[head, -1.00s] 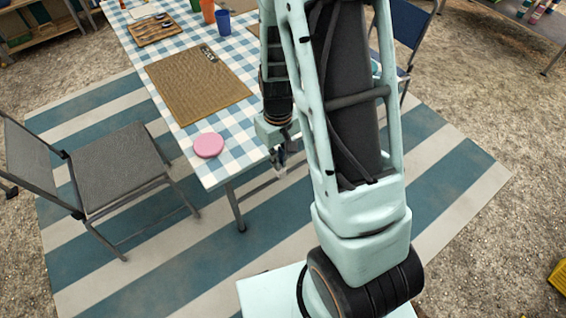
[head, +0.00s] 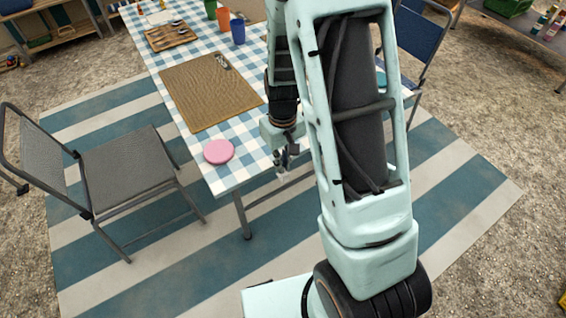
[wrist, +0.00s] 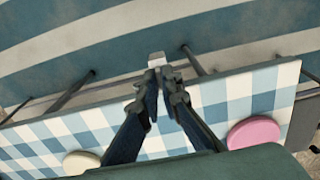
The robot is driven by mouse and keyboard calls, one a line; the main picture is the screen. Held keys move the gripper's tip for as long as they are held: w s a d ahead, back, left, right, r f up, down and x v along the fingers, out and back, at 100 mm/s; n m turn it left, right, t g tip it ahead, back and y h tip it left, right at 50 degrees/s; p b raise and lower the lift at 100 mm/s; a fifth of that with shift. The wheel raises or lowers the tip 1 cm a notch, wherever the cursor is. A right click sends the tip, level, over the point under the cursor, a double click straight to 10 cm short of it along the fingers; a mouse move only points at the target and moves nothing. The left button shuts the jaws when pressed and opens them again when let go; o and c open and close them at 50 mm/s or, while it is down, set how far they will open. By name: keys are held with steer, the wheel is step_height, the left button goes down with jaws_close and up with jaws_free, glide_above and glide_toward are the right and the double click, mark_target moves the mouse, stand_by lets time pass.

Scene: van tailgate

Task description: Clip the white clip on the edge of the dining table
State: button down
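The white clip (wrist: 157,58) is held at the tips of my gripper (wrist: 158,76) in the wrist view. The two fingers are close together on it. The dining table (head: 232,176) has a blue and white checked top. In the wrist view its edge (wrist: 235,79) runs across under the fingers, and the clip appears just past it, against the striped rug. I cannot tell whether the clip touches the edge. In the head view my gripper (head: 281,162) hangs by the table's near right corner, partly hidden beside my arm.
A pink disc (head: 219,151) lies near the table's near end, by a woven mat (head: 209,92). A cream round thing (wrist: 82,162) shows in the wrist view. Cups and a cutlery tray (head: 171,36) stand farther back. A grey chair (head: 127,168) stands left, a blue one (head: 421,45) right.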

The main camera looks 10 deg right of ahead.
steer(key=shift+w, duration=0.25)
steer(key=shift+w+a, duration=0.2)
steer(key=shift+w, duration=0.25)
steer(key=shift+w+a, duration=0.2)
steer(key=shift+w, duration=0.25)
stand_by(0.4)
steer(key=shift+w+a, duration=0.1)
steer(key=shift+w, duration=0.3)
steer(key=shift+w, duration=0.2)
steer(key=shift+w+a, duration=0.2)
steer(key=shift+w, duration=0.15)
steer(key=shift+w, duration=0.1)
stand_by(0.5)
